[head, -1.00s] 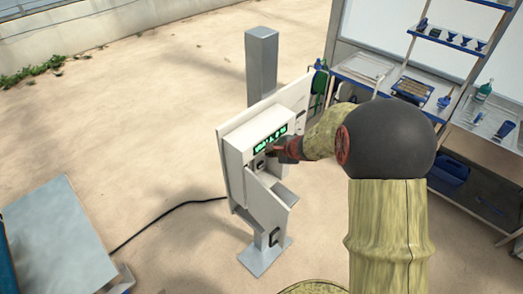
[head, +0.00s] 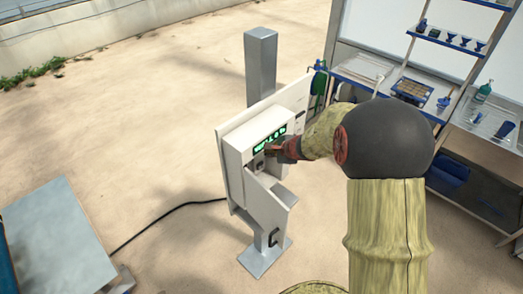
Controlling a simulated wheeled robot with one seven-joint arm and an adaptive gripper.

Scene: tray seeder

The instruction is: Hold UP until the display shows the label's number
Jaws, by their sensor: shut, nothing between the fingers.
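The tray seeder (head: 234,160) is a white box on a grey metal post, left of my arm. Its dark display (head: 270,138) shows glowing green characters, too small and slanted to read. My gripper (head: 268,151) is shut and empty, with its tip at the seeder's front panel just below the display. The gripper covers part of the panel, so the UP button is hidden. I cannot tell whether the tip touches the panel. No label with a number can be read from here.
A black cable (head: 165,212) runs over the sandy floor from the seeder to the left. A grey-topped table (head: 60,240) stands at lower left. A shelf rack (head: 460,120) with bottles, trays and small tools stands at right. Open floor lies between.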

